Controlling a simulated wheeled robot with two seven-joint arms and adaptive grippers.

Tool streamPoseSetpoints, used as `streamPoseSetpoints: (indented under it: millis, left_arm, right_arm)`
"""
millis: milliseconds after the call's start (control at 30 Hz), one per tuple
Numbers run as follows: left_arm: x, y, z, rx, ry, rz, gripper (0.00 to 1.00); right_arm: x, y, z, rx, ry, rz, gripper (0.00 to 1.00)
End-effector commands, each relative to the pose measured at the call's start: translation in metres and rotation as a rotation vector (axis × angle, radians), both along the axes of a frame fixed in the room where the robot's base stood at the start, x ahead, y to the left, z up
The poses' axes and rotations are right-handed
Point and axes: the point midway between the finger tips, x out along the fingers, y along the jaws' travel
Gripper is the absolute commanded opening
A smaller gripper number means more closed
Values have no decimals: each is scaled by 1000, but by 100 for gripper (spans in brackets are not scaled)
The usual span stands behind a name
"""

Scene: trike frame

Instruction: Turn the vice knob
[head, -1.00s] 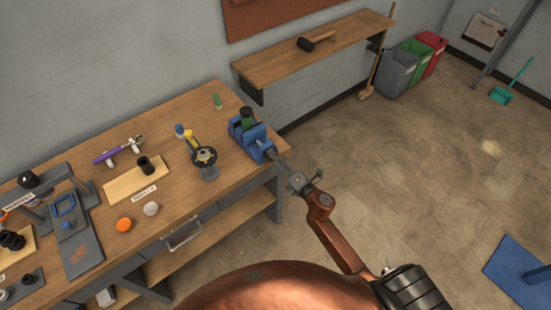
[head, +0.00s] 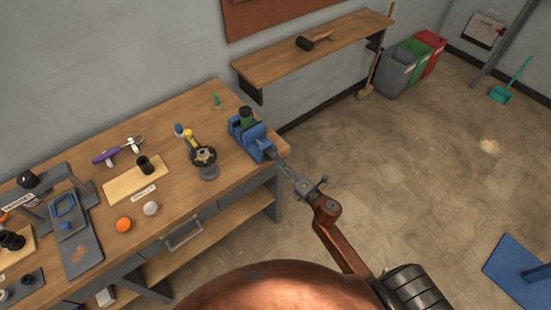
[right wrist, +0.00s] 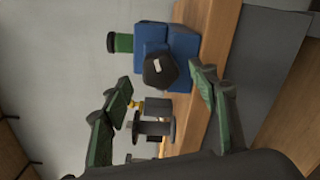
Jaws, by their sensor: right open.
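The blue vice (head: 247,137) is at the right end of the workbench, with a dark green cylinder (head: 246,117) in its jaws. In the right wrist view the vice (right wrist: 180,42) faces me with its dark, faceted knob (right wrist: 160,71) at the front. My right gripper (head: 285,165) is just off the bench edge, in front of the vice. In the right wrist view this gripper (right wrist: 161,92) is open, its green-padded fingers on either side of the knob's outline with gaps between. I see no contact with the knob. My left gripper is out of view.
A wall shelf (head: 330,51) is behind the vice.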

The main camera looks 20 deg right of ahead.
Motion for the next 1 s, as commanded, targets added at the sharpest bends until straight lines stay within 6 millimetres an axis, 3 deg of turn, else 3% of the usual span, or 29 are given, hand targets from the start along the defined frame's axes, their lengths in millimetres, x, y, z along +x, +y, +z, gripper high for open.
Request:
streamPoseSetpoints:
  millis: [200, 400, 600, 1000]
  left_arm:
    - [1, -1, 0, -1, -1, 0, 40]
    - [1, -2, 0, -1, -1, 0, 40]
    - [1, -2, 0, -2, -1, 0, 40]
    - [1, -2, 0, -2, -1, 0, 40]
  right_arm:
    - [-46, -12, -1, 1, 3, -2, 55]
    - [-74, -20, -1, 1, 2, -2, 55]
    - [-84, -22, 0, 0, 0, 0, 55]
    - [-84, -22, 0, 0, 0, 0, 55]
